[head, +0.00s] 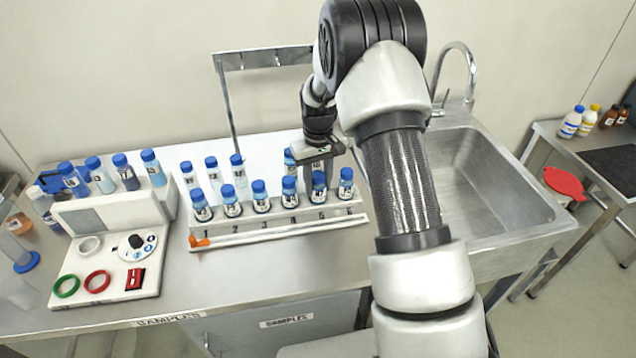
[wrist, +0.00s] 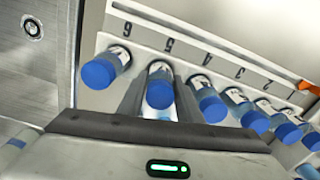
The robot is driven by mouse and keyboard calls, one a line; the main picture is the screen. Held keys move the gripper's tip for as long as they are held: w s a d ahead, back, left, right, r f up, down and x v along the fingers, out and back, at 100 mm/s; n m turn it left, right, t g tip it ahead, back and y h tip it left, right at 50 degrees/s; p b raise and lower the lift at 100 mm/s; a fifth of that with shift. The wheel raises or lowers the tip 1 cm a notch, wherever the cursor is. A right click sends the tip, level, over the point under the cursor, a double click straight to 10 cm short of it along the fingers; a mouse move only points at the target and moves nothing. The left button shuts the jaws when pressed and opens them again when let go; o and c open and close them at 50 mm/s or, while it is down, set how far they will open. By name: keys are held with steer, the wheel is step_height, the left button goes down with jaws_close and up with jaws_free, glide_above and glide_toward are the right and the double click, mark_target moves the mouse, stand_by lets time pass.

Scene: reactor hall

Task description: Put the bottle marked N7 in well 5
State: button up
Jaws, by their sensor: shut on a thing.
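The white rack (head: 285,238) has front wells numbered 1 to 6, with a blue-capped bottle at each number. My gripper (head: 319,172) is above the right part of the rack, its fingers pointing down around the bottle at well 5 (head: 319,190). In the wrist view, my gripper (wrist: 160,100) has a finger on either side of this bottle's blue cap (wrist: 160,94), and it is shut on it. The bottle is upright, about level with its neighbours; I cannot tell if it is fully seated. Its label is too small to read, so N7 cannot be confirmed.
Bottles at well 4 (head: 289,192) and well 6 (head: 346,184) stand close on either side. More bottles (head: 212,169) stand in the row behind, partly hidden by my arm. A sink (head: 490,185) is to the right, a control device (head: 110,245) to the left.

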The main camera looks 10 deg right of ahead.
steer(key=shift+f, duration=0.15)
steer(key=o, duration=1.1)
